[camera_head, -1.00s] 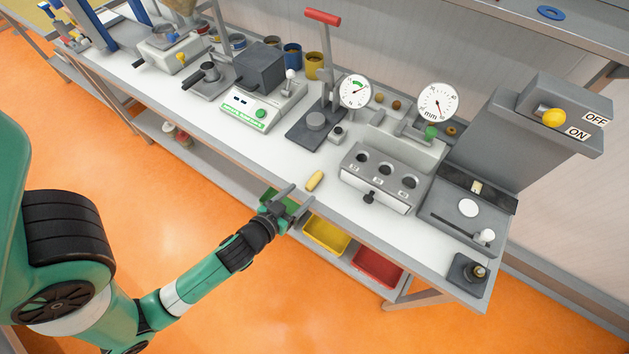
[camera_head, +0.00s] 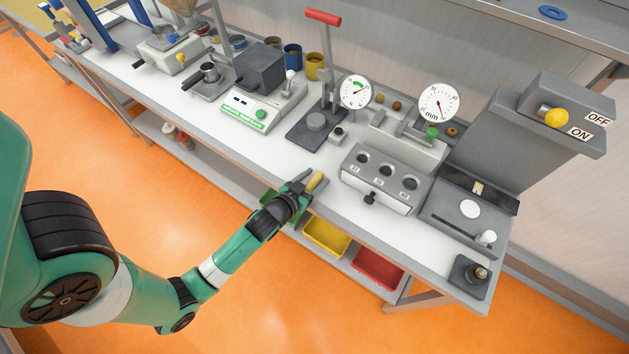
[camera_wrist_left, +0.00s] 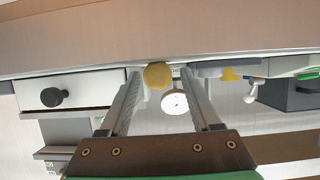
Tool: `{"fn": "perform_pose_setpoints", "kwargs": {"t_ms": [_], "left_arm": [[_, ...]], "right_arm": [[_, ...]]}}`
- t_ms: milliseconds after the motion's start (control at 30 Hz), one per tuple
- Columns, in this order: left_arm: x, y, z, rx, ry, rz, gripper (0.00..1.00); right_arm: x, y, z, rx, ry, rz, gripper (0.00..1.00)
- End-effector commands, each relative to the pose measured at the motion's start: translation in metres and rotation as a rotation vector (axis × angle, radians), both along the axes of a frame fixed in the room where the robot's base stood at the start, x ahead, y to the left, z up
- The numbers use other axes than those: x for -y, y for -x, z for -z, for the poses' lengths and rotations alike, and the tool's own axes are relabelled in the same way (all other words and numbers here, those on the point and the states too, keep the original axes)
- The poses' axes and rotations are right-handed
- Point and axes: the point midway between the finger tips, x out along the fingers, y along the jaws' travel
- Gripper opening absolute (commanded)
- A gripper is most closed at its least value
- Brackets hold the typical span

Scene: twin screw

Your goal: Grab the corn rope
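The corn rope is a short yellow cylinder (camera_head: 316,181) lying near the front edge of the white bench, in front of the grey box with round holes. In the left wrist view its round yellow end (camera_wrist_left: 157,75) shows between the fingers, nearer the left one. My left gripper (camera_head: 311,187) is open, with its fingertips on either side of the corn rope. In the left wrist view the fingers (camera_wrist_left: 160,78) are well apart, with a gap beside the yellow end. My right gripper is not in view.
The grey box with holes (camera_head: 378,185) and its knob stand just right of the corn rope. A lever press (camera_head: 315,122) and a green-fronted scale (camera_head: 248,112) stand behind and left. Yellow (camera_head: 327,237) and red (camera_head: 378,269) bins sit below the bench edge.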

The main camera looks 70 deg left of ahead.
Motion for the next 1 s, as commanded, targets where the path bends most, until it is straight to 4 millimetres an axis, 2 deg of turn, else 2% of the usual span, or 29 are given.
{"fn": "perform_pose_setpoints", "kwargs": {"t_ms": [33, 300, 667, 867, 933, 1000], "left_arm": [[0.000, 0.000, 0.000, 0.000, 0.000, 0.000, 0.53], [0.000, 0.000, 0.000, 0.000, 0.000, 0.000, 0.05], [0.000, 0.000, -0.007, -0.001, -0.001, 0.000, 0.05], [0.000, 0.000, -0.037, 0.002, -0.002, 0.000, 0.05], [0.014, -0.003, -0.048, 0.001, -0.002, 0.009, 0.05], [0.030, -0.006, -0.068, 0.004, -0.004, 0.013, 0.05]], "right_arm": [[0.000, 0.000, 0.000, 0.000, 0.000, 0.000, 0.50], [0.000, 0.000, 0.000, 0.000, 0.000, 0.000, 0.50], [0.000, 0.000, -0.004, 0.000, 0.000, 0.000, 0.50], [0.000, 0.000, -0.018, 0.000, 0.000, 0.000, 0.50], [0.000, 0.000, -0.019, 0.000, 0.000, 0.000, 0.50], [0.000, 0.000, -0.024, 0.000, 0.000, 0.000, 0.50]]}}
